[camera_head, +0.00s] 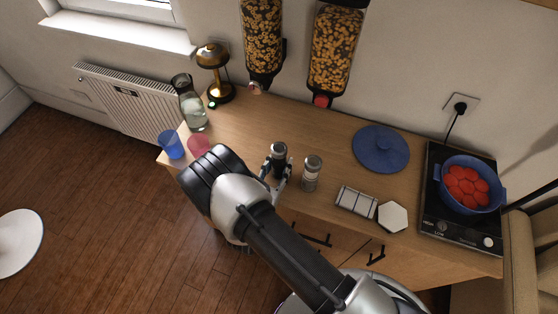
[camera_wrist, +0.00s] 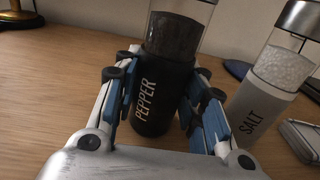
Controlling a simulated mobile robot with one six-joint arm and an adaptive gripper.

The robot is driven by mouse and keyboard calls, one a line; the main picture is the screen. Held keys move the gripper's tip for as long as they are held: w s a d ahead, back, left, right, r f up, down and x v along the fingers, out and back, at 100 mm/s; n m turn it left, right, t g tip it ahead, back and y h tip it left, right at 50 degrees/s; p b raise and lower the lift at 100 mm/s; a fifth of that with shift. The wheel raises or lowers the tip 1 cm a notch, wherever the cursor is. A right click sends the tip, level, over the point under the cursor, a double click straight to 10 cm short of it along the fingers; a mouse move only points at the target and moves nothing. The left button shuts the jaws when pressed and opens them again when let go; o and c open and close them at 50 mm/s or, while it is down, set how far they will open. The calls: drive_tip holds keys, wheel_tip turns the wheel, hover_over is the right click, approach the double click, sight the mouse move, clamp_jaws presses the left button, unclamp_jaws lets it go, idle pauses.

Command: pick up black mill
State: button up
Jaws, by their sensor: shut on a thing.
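The black mill (camera_wrist: 158,95) is marked PEPPER and has a clear upper part with dark grains. It stands upright between the blue pads of my gripper (camera_wrist: 165,105), which is shut on it. In the head view the mill (camera_head: 278,155) is near the front of the wooden counter, with my gripper (camera_head: 277,172) around it. The mill's base appears to be at the counter surface; I cannot tell if there is a gap. Part of its lower body is hidden by my gripper.
A grey salt mill (camera_wrist: 262,98) stands close at the right. A striped item (camera_head: 356,201) and a white hexagon (camera_head: 392,217) lie further right. A blue cup (camera_head: 171,145), a pink cup (camera_head: 199,145) and a carafe (camera_head: 190,106) stand left.

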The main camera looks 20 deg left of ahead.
drive_tip(key=c, duration=0.4)
